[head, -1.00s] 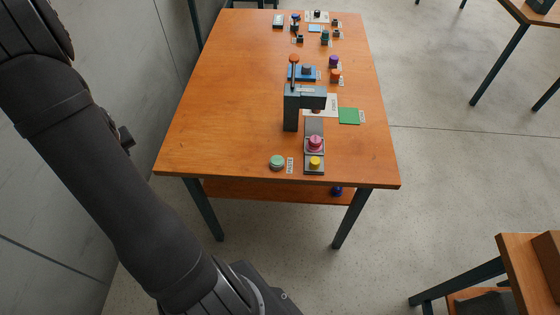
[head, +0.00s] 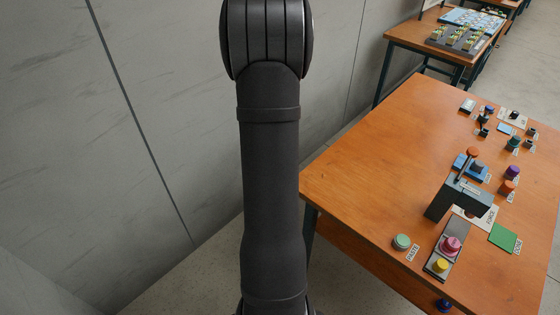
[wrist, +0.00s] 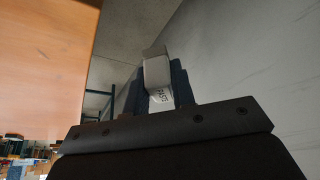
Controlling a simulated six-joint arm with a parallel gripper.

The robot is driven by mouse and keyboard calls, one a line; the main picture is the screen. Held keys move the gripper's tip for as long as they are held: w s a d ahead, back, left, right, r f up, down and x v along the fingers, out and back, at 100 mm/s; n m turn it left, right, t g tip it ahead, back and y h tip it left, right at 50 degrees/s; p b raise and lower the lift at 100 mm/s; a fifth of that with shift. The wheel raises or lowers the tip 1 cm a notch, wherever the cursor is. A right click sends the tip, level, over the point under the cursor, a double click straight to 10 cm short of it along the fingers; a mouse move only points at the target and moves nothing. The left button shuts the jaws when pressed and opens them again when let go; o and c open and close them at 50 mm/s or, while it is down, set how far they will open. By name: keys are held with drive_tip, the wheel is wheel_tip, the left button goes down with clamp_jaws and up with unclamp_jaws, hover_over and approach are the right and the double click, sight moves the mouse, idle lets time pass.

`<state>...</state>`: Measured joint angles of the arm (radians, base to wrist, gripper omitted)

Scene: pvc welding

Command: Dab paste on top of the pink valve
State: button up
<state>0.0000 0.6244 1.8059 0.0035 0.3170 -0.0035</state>
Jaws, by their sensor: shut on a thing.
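The pink valve (head: 451,246) stands in a grey holder (head: 433,268) near the table's front edge in the head view, behind a yellow-topped piece (head: 440,265). A pale green round pot (head: 402,241), with a label that seems to read paste, sits to the left of it. In the wrist view my gripper (wrist: 158,78) is shut on a pale block-like piece (wrist: 157,70) with a printed label. The tip of this piece shows no clear paste. My gripper is out of the head view, and the valve is not in the wrist view.
A dark lever press (head: 455,198) stands just behind the valve, with a green pad (head: 504,238) to its right. Several small parts stand farther back. The left of the wooden table (head: 375,165) is clear. A grey wall (head: 180,110) rises to the left.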

drive_tip(key=s+d, duration=0.1)
drive_tip(key=d, duration=0.3)
drive_tip(key=s+d+r+m, duration=0.1)
drive_tip(key=d, duration=0.3)
drive_tip(key=s+d+m, duration=0.1)
drive_tip(key=d, duration=0.3)
drive_tip(key=shift+s+r+h, duration=0.2)
drive_tip(key=shift+s+h, duration=0.15)
drive_tip(key=shift+h, duration=0.05)
drive_tip(key=s+d+r+m+h, duration=0.1)
drive_tip(key=s+d+m, duration=0.2)
drive_tip(key=s+d, duration=0.6)
wheel_tip(320, 180, up, 2)
drive_tip(key=m+g+h, duration=0.1)
drive_tip(key=m, duration=0.3)
hover_over(404, 238)
drive_tip(key=s, duration=0.1)
drive_tip(key=shift+a+f, duration=0.25)
drive_tip(key=shift+f, duration=1.2)
drive_tip(key=shift+a+f, duration=0.2)
drive_tip(key=shift+f, duration=1.2)
drive_tip(key=shift+f, duration=0.6)
